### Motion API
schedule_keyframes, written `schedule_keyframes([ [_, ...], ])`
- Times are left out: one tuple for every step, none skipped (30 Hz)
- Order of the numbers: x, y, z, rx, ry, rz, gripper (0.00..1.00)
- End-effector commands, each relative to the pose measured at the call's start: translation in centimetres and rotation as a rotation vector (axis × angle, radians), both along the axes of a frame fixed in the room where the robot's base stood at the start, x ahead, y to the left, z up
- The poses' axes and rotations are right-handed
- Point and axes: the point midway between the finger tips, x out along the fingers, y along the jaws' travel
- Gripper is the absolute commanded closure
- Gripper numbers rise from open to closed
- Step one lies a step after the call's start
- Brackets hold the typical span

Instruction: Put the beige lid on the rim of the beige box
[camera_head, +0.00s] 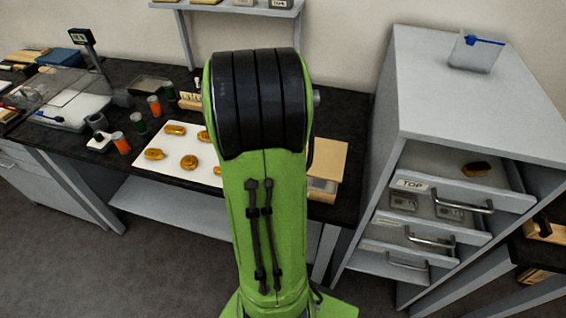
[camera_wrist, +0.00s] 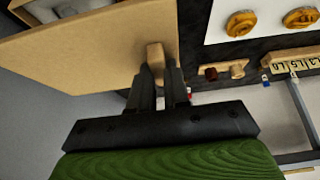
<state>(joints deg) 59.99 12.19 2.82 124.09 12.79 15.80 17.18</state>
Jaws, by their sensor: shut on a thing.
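The beige lid (camera_wrist: 90,50) is a flat square panel with a small block knob (camera_wrist: 155,56). My gripper (camera_wrist: 157,75) is shut on that knob in the wrist view. In the head view the lid (camera_head: 329,158) shows to the right of my arm, which hides my gripper. The beige box (camera_head: 322,191) is partly visible just below the lid in the head view, at the bench's front edge. In the wrist view its rim and greyish inside (camera_wrist: 45,12) show past the lid's edge at the top left. Whether lid and rim touch is not clear.
A white board (camera_head: 178,140) with several gold pieces lies left of my arm on the dark bench. Orange and green jars (camera_head: 154,106) stand behind it. A grey drawer cabinet (camera_head: 470,110) with an open top drawer (camera_head: 470,185) stands to the right.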

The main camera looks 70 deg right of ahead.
Motion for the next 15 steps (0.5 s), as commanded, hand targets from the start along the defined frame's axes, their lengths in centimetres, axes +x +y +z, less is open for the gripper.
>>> schedule_keyframes([
  [0.0, 0.0, -1.2, 0.002, 0.001, 0.001, 1.0],
  [0.0, 0.0, -1.5, 0.001, 0.001, 0.001, 1.0],
  [0.0, 0.0, -2.2, 0.002, 0.001, 0.001, 1.0],
  [0.0, 0.0, -2.8, 0.002, 0.002, 0.0, 1.0],
  [0.0, 0.1, -3.4, 0.003, 0.001, -0.001, 1.0],
  [0.0, 0.0, -4.2, 0.002, 0.001, -0.001, 1.0],
  [0.0, 0.0, -4.7, 0.003, 0.002, 0.0, 1.0],
  [0.0, 0.0, -5.1, 0.001, 0.001, 0.001, 1.0],
  [0.0, 0.0, -5.4, 0.0, 0.0, 0.001, 1.0],
  [0.1, 0.0, -5.4, -0.001, -0.001, 0.001, 1.0],
  [0.1, 0.0, -5.4, -0.003, -0.001, 0.001, 1.0],
  [0.1, 0.0, -5.4, -0.003, -0.002, 0.002, 1.0],
  [0.1, 0.0, -5.3, -0.003, -0.002, 0.002, 1.0],
  [0.1, 0.0, -5.3, -0.003, -0.001, 0.003, 1.0],
  [0.1, 0.0, -5.3, -0.002, -0.001, 0.003, 1.0],
])
